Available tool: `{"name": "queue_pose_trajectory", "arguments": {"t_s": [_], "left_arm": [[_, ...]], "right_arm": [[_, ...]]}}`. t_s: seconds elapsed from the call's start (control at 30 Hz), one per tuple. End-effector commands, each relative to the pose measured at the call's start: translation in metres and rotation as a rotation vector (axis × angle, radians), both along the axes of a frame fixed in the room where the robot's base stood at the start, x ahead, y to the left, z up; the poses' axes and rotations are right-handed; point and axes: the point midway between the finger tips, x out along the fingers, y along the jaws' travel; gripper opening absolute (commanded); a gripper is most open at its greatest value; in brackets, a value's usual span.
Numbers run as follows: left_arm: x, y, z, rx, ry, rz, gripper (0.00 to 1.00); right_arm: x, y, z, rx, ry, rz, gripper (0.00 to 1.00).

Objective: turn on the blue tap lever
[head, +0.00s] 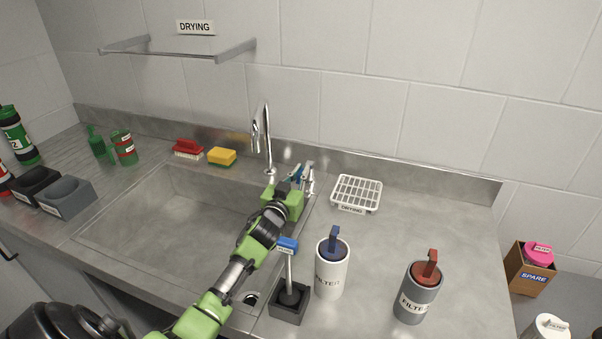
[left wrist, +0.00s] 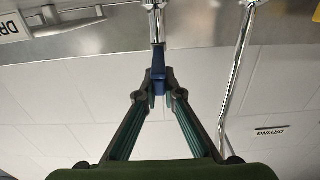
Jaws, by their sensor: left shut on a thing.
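The blue tap lever (head: 297,171) stands behind the sink, to the right of the tall chrome spout (head: 267,140). My left gripper (head: 294,182) reaches over the sink to it. In the left wrist view, the blue lever (left wrist: 158,68) sits at the end of a chrome stem, between the tips of the two fingers of my left gripper (left wrist: 158,84). The fingers are closed on it. The gripper partly hides the lever in the head view. My right gripper is not in view.
A white drying rack (head: 357,193) lies right of the tap. A blue-headed brush (head: 287,246) stands in a dark holder beneath my left arm's right side. White (head: 331,270) and grey (head: 418,292) filter canisters stand to the right. A yellow sponge (head: 222,155) is left of the spout.

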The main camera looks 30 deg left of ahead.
Motion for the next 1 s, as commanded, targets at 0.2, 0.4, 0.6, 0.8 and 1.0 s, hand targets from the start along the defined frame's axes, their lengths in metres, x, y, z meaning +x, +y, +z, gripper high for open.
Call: {"name": "queue_pose_trajectory", "arguments": {"t_s": [0.2, 0.4, 0.6, 0.8, 1.0], "left_arm": [[-0.001, 0.008, 0.004, 0.009, 0.004, -0.087, 0.00], [-0.001, 0.017, 0.002, 0.008, 0.002, -0.198, 0.00], [-0.002, 0.022, 0.000, 0.004, -0.001, -0.271, 0.00], [-0.002, 0.023, 0.000, -0.001, -0.001, -0.286, 0.00], [-0.002, 0.024, 0.001, -0.001, -0.001, -0.285, 0.00]], "right_arm": [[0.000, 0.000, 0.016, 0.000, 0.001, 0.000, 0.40], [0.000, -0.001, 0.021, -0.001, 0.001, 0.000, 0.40], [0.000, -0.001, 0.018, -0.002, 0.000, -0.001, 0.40], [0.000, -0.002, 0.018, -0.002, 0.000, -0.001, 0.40], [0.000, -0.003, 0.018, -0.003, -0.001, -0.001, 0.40]]}}
